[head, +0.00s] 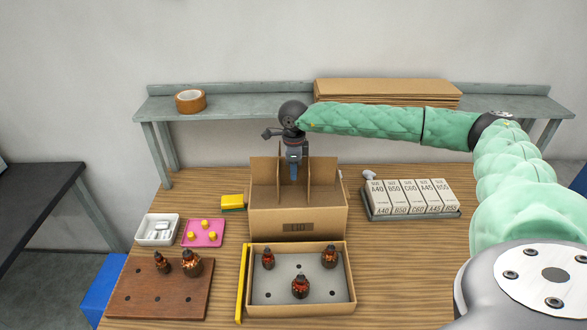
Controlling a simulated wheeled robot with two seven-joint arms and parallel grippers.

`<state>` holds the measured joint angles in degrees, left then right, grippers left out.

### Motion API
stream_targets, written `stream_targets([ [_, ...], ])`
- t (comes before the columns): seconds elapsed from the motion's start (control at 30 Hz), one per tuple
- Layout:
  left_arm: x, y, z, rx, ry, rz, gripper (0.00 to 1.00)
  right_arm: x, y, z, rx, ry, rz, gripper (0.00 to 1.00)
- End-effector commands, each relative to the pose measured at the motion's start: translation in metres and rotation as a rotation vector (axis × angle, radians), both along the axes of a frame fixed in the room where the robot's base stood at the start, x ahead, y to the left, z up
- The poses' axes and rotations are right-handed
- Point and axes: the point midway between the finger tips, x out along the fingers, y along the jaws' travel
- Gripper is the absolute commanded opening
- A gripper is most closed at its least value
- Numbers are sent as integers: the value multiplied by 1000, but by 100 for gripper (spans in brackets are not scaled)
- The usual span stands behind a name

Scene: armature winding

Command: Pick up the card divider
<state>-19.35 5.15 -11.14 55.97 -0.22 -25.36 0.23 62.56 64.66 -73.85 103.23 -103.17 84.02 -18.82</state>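Upright brown card panels that look like the card divider (323,188) stand in an open cardboard carton (325,222) at the middle of the table. They rise above the carton's front wall. My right gripper (294,176) points down over the carton, between the left and right panels. Its blue fingertips look close together, but I cannot tell whether card is between them or whether they touch it. The carton's inside is mostly hidden by its front wall. My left gripper is not in view.
In front of the carton is a shallow box (350,302) with three copper-wound armatures, a yellow bar (243,284) beside it. A wooden board (150,302), white bin (146,243) and pink tray (190,241) lie left. Labelled packs (405,197) stand right. A shelf (240,103) runs behind.

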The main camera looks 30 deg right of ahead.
Motion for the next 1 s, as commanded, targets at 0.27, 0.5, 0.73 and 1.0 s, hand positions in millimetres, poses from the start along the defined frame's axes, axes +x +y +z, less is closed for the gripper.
stream_targets([
  [0.27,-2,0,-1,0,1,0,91,0,0,-3,0,0,0,29],
  [0.5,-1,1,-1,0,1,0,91,0,0,-2,0,0,0,0],
  [0.73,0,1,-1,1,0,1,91,0,0,-2,0,0,0,0],
  [1.0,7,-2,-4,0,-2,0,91,1,0,6,0,-2,1,0],
])
